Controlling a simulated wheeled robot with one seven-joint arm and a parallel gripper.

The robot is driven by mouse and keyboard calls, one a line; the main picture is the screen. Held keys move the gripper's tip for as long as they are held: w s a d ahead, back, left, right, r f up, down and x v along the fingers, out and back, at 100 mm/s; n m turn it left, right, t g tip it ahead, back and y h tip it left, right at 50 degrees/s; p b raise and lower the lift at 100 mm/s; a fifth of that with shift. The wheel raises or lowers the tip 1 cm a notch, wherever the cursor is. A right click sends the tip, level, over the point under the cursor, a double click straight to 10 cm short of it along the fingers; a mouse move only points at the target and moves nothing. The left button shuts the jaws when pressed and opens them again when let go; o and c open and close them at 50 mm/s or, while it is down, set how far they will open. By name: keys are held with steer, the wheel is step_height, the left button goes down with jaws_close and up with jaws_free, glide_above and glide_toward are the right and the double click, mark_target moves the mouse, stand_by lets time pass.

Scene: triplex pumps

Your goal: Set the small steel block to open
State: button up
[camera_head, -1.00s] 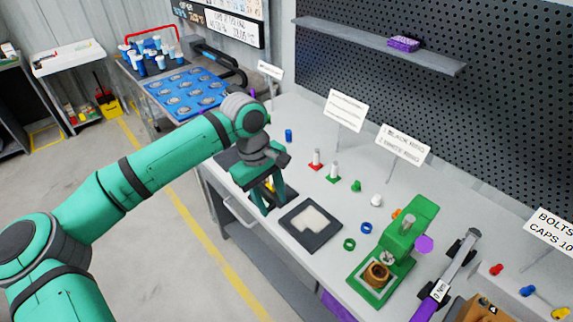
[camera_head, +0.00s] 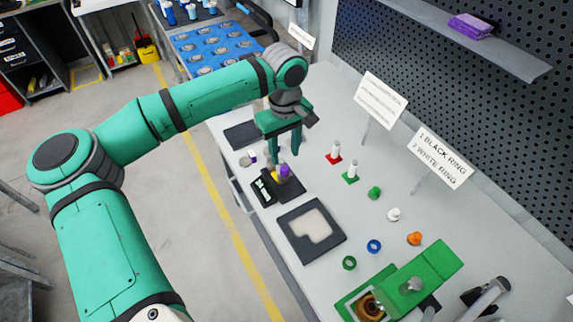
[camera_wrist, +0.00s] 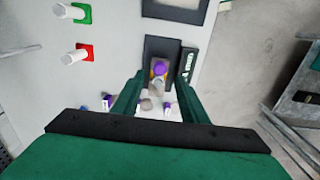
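A small block (camera_head: 285,184) with a purple top and a yellow part stands on a dark base plate beside a black label with pale writing (camera_head: 264,190). In the wrist view, the block (camera_wrist: 159,74) lies ahead between my fingers, with the label (camera_wrist: 187,65) to its right. The label's words and the block's setting are too small to read. My gripper (camera_head: 284,152) points down, open and empty, just behind and above the block in the head view. In the wrist view, its two green fingers (camera_wrist: 160,97) are well apart and do not visibly touch the block.
A dark tray with a pale recess (camera_head: 312,228) lies in front of the block. Red-based and green-based white pegs (camera_head: 335,152) and coloured rings stand to its right. Small purple and white parts (camera_head: 247,160) lie close by on its left. A green press (camera_head: 415,270) stands nearer.

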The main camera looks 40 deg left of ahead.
mark_target(285, 169)
step_height(285, 169, down, 6)
steer(key=shift+d+f, duration=0.15)
steer(key=shift+f, duration=0.1)
steer(key=shift+s+a+f, duration=0.1)
steer(key=shift+a+f, duration=0.1)
steer(key=shift+f, duration=0.25)
jaws_close()
